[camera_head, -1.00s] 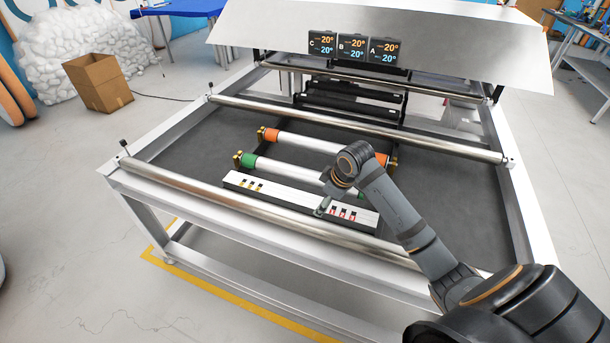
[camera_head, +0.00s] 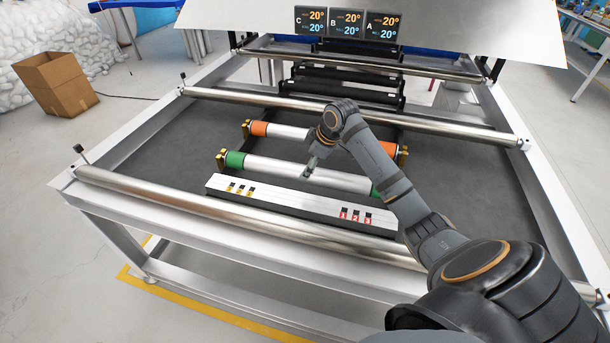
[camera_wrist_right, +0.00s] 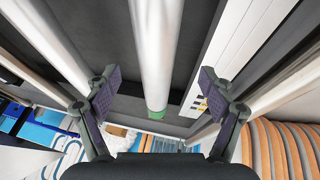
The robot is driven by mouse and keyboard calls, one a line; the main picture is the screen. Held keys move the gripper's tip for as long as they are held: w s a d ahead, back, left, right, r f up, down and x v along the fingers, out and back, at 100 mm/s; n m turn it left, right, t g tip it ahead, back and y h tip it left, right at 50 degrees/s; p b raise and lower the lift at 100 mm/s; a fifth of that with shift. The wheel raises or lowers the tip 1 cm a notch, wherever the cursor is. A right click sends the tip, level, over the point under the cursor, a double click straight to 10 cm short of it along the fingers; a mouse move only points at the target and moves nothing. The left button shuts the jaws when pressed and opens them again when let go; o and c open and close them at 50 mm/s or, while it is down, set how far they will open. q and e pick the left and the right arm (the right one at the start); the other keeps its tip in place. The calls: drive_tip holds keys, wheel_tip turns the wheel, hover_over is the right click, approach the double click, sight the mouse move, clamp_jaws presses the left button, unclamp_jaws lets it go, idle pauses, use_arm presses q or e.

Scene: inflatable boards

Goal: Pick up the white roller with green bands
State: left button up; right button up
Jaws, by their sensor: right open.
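The white roller with green bands (camera_head: 272,169) lies across the machine bed, between a roller with orange bands (camera_head: 285,132) and a white switch panel (camera_head: 290,203). Its left green band shows clearly; the right one is partly behind my right arm. My right gripper (camera_head: 311,167) is above the middle of the green-banded roller. In the right wrist view, the green-banded roller (camera_wrist_right: 156,50) runs between the open fingers of my right gripper (camera_wrist_right: 158,90), with no visible contact. My left gripper is in neither view.
Long metal rollers (camera_head: 230,213) cross the white machine frame in front and behind. Small brass holders (camera_head: 221,160) stand at the ends of the banded rollers. The dark bed (camera_head: 160,160) to the left is clear. A cardboard box (camera_head: 57,84) sits on the floor.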

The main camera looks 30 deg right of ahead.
drive_tip(key=shift+x, duration=1.2)
drive_tip(key=shift+w+f, duration=0.15)
drive_tip(key=shift+f, duration=0.15)
drive_tip(key=x, duration=0.5)
drive_tip(key=shift+d+f, duration=0.1)
drive_tip(key=shift+d, duration=0.3)
drive_tip(key=shift+c, duration=1.3)
clamp_jaws()
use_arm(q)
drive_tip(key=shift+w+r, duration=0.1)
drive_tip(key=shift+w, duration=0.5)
